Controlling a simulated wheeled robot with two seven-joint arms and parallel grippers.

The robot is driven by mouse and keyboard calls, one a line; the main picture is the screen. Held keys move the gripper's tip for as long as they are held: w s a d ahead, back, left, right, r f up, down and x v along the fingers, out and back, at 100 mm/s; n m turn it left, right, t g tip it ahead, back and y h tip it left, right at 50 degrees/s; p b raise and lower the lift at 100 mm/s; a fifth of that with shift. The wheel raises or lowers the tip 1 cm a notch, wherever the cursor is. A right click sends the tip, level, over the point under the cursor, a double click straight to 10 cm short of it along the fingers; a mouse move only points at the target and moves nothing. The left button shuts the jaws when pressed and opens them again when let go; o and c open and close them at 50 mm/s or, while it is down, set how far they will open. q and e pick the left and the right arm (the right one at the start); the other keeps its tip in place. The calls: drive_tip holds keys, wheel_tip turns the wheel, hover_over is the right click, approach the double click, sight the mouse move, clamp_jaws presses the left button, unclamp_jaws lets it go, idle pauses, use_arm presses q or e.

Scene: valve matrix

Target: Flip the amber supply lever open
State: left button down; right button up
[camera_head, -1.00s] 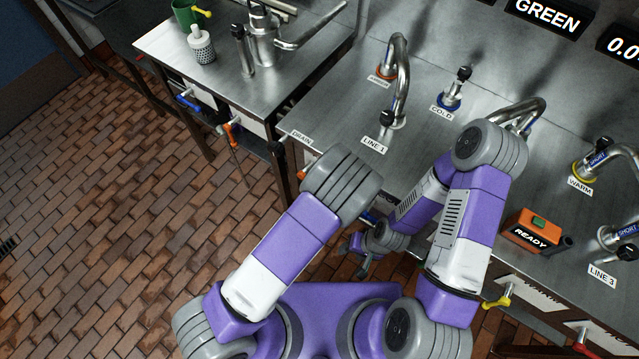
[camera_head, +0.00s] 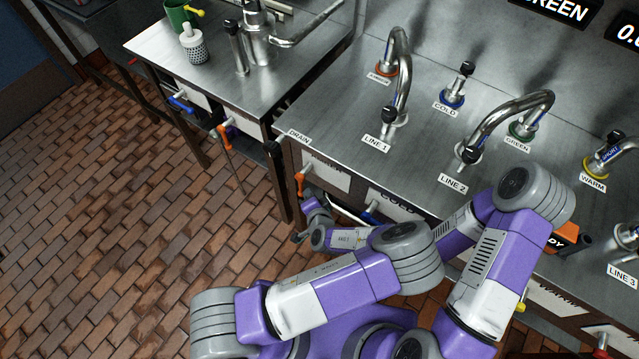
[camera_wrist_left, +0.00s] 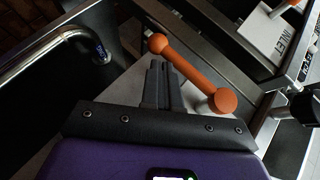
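The amber supply lever (camera_head: 301,180) is an orange bar on the front under the counter's left end, beside a partly hidden white label. It runs slantwise with rounded ends in the left wrist view (camera_wrist_left: 190,72). My left gripper (camera_head: 307,193) is close to it, at the counter's front. In the left wrist view the two dark fingers (camera_wrist_left: 161,83) are together with nothing between them, just beside the bar. I cannot tell whether they touch it.
A blue lever (camera_head: 371,211) is on the same front, right of the orange one, by the COLD label. Another orange lever (camera_head: 226,131) and a blue lever (camera_head: 181,103) are on the left bench. Faucets stand on the counter (camera_head: 330,110). The brick floor at left is clear.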

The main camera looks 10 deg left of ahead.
idle(0.7)
use_arm(q)
wheel_tip(320, 180, up, 10)
drive_tip(key=p, duration=0.3)
drive_tip(key=shift+p, duration=0.3)
drive_tip(key=shift+f, duration=0.1)
drive_tip(key=s+a+f+n+g+h, duration=0.2)
drive_tip(key=s+a+f+n+g, duration=0.15)
drive_tip(key=s+f+g, duration=0.6)
drive_tip(key=s+d+f+n+h, duration=0.2)
drive_tip(key=s+d+n+h, duration=0.4)
drive_tip(key=s+n+h, duration=0.1)
drive_tip(key=shift+s+d+f+g+h, duration=0.3)
drive_tip(key=shift+s+g+h, duration=0.1)
drive_tip(key=shift+h, duration=0.1)
